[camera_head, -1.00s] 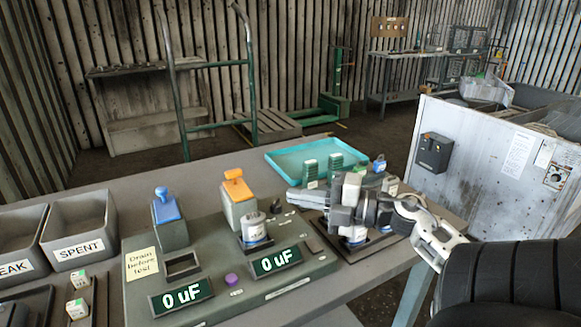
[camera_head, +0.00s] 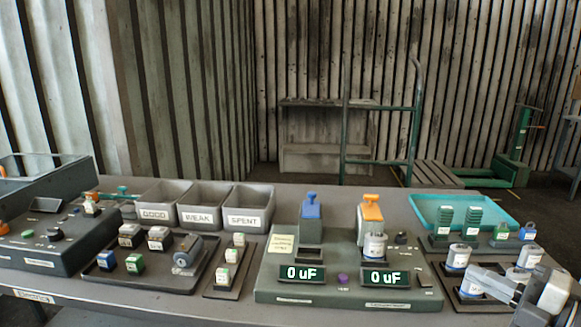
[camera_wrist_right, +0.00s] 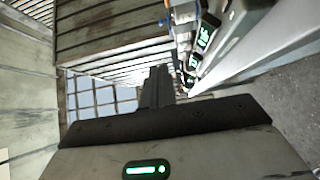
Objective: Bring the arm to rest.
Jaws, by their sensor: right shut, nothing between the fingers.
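My right gripper (camera_head: 482,281) shows at the lower right of the head view, in front of a dark tray of capacitors near the bench's right end. It is shut and empty, and its arm comes in from the right edge. In the right wrist view its dark closed fingers (camera_wrist_right: 158,88) point away from the camera with nothing between them. The picture does not settle whether it hangs over the tray or just in front of it. My left gripper is not in view.
The grey tester (camera_head: 345,296) stands mid-bench, both displays at 0 uF, with a capacitor (camera_head: 374,247) under its orange handle. Bins marked GOOD, WEAK and SPENT (camera_head: 244,221) stand left of it. A turquoise tray (camera_head: 416,203) lies behind the capacitors.

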